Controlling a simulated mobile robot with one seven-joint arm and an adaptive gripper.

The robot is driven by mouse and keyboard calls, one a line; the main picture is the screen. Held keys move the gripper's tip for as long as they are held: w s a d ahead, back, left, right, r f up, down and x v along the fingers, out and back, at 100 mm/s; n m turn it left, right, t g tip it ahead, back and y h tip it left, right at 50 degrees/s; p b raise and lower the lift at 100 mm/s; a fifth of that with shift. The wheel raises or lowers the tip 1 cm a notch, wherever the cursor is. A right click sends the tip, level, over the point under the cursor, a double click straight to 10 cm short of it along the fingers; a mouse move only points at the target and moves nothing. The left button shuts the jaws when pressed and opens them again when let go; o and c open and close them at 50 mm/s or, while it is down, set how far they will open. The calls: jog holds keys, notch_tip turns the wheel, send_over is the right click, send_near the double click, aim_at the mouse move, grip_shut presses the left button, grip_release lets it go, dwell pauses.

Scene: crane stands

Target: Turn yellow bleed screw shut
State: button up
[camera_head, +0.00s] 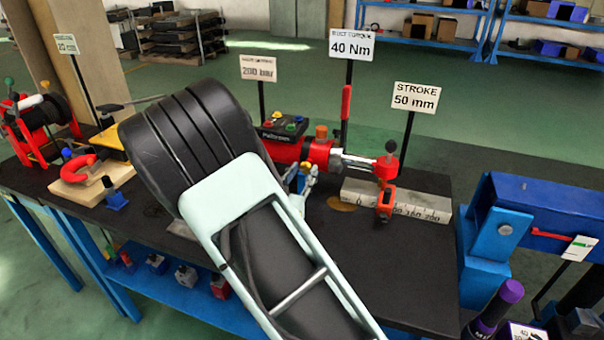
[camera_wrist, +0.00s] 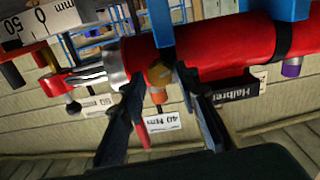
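A red hydraulic cylinder (camera_head: 288,151) lies along the bench top, and it crosses the top of the wrist view (camera_wrist: 220,50). An orange knob (camera_head: 321,131) stands up from it; it also shows in the wrist view (camera_wrist: 158,96). I cannot tell whether a finger touches. In the head view my arm hides much of the cylinder's near side.
A red upright lever (camera_head: 346,105) stands behind the cylinder. A black box with coloured buttons (camera_head: 284,126) sits on the cylinder's far side. A grey scale block (camera_head: 420,205) and sign posts stand at the right. A blue stand (camera_head: 497,225) is beyond the bench's right end.

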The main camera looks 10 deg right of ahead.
grip_shut()
